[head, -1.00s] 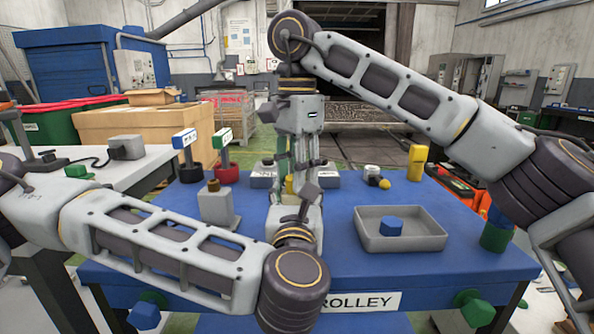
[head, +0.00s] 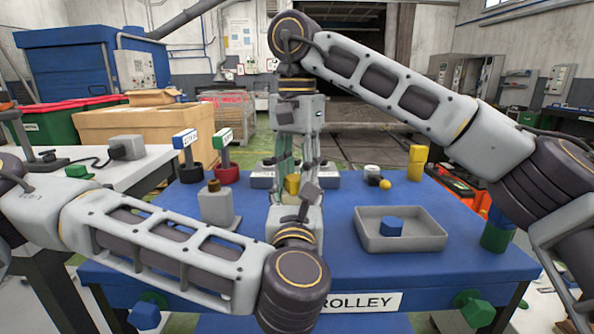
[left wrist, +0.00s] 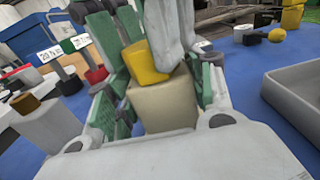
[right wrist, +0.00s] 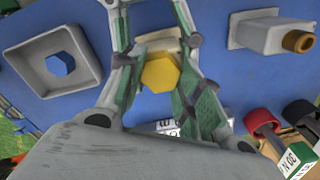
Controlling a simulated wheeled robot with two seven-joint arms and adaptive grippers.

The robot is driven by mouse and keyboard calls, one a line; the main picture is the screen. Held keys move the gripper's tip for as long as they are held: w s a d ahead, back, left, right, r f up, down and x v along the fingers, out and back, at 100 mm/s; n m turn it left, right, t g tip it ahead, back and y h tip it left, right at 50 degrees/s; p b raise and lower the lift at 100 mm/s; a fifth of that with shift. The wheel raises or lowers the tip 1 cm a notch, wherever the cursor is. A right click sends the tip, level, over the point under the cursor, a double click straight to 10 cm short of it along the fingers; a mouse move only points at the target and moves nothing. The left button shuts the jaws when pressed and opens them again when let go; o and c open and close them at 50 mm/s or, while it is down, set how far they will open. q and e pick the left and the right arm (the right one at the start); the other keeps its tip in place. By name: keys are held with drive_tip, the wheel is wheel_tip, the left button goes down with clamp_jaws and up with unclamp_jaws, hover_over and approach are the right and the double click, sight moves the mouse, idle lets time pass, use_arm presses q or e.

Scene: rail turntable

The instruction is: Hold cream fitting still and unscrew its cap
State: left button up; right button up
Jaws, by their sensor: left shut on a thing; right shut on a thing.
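The cream fitting (left wrist: 165,106) stands upright between the green-padded fingers of my left gripper (left wrist: 158,88), which is shut on it low down. The yellow cap (left wrist: 147,62) sits on top of the fitting. My right gripper (right wrist: 158,78) comes down from above and is shut on the cap, which shows as a yellow hexagon in the right wrist view (right wrist: 160,75). In the head view the cap (head: 292,184) shows between the two grippers, and my left gripper hides most of the fitting. I cannot see whether the cap's thread is loose.
A grey tray (head: 440,243) with a blue hexagonal piece (head: 391,228) is at the right of the blue trolley top. A grey block with a brown cap (head: 216,206) stands at the left. Black and red holders with signs, a yellow piece (head: 416,162) and small parts stand behind.

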drive_tip(key=shift+f+n, duration=0.1)
drive_tip(key=shift+n, duration=0.2)
drive_tip(key=shift+n, duration=2.6)
drive_tip(key=o, duration=1.1)
drive_tip(key=shift+o, duration=0.6)
drive_tip(key=shift+r, duration=2.1)
